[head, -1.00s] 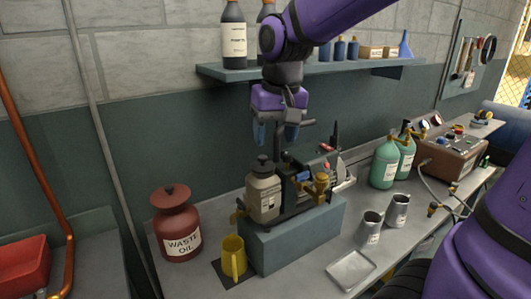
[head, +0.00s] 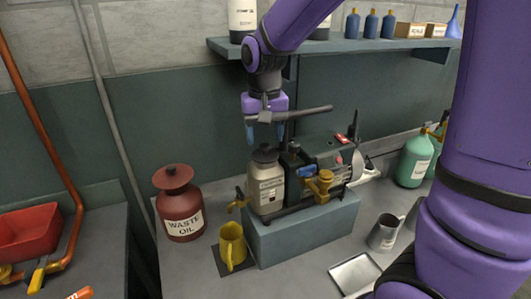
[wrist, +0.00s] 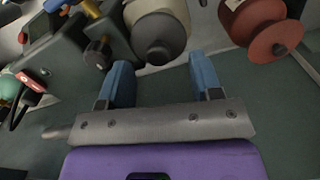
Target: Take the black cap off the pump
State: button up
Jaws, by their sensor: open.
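The pump (head: 325,160) stands on a blue-grey block with a beige reservoir (head: 268,190) at its left end. A dark, near-black cap (head: 265,153) tops the reservoir. In the wrist view the cap (wrist: 160,52) shows from above, beyond and between my blue fingertips. My gripper (head: 265,138) is open and empty, pointing down just above the cap. It also shows in the wrist view (wrist: 160,72), with its two fingers spread apart. I cannot tell whether a finger touches the cap; it looks clear of them.
A red waste oil can (head: 180,212) stands left of the pump, and a yellow mug (head: 231,245) in front of it. A metal tray (head: 356,273) and a metal cup (head: 384,234) are at the front right. A shelf (head: 340,48) with bottles runs along the wall behind.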

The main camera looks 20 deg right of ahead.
aim_at(265, 145)
jog(key=shift+d+f, duration=0.1)
jog(key=shift+f, duration=1.6)
jog(key=c, duration=1)
jog(key=shift+r, duration=0.1)
jog(key=shift+r, duration=0.45)
notch_tip(265, 145, up, 2)
jog(key=shift+r, duration=0.1)
jog(key=shift+s+a+r, duration=0.2)
jog(key=shift+s+a, duration=0.15)
jog(key=shift+s, duration=0.25)
jog(key=s+a, duration=0.3)
jog(key=s, duration=0.3)
jog(key=s+a+r, duration=0.1)
jog(key=s+a, duration=0.2)
jog(key=s, duration=0.4)
jog(key=shift+a+r, duration=0.15)
jog(key=shift+a, duration=0.15)
